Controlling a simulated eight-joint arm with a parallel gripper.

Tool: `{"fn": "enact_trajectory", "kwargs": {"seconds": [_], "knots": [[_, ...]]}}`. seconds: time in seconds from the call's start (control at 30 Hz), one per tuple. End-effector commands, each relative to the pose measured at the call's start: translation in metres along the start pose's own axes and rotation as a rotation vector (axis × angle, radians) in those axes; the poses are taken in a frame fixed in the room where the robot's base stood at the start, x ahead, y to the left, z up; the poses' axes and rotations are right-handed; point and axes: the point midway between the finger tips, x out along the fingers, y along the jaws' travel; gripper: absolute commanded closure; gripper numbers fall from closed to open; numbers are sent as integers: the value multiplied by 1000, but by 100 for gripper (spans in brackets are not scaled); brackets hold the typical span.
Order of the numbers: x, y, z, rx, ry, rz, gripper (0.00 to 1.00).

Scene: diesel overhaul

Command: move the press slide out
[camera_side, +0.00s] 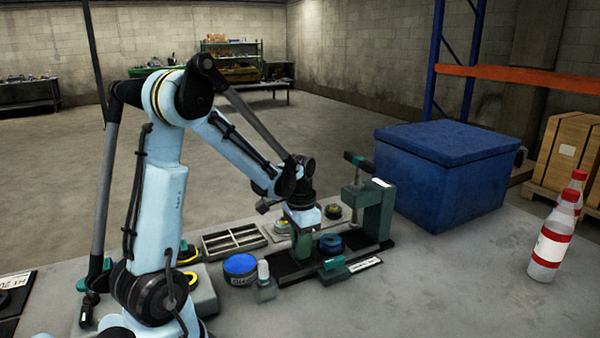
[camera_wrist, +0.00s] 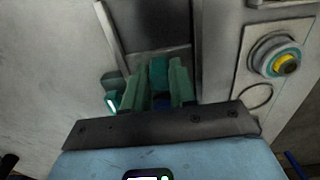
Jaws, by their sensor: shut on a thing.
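The green press (camera_side: 375,210) stands on a black base at the right of the work area, its frame upright. A blue round part (camera_side: 331,242) sits low in front of the frame, on or over the black base (camera_side: 290,277). My gripper (camera_side: 302,250) points down at the left end of the press base, beside the blue part. In the wrist view its green fingers (camera_wrist: 158,88) are closed around a dark teal upright piece (camera_wrist: 158,72), apparently a grip on the press slide. The fingers hide most of the slide and where it meets the base.
A blue tub (camera_side: 240,268), a small bottle (camera_side: 265,282) and a divided tray (camera_side: 234,241) stand left of the press. A big blue bin (camera_side: 445,170) is behind right. Red-capped bottles (camera_side: 551,245) stand far right.

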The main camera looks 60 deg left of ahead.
Motion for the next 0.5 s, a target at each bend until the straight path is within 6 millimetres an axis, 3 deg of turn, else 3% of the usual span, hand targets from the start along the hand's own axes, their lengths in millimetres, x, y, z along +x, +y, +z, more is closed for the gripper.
{"fn": "enact_trajectory", "kwargs": {"seconds": [0.5], "knots": [[0,1,22,2,-1,2,100]]}}
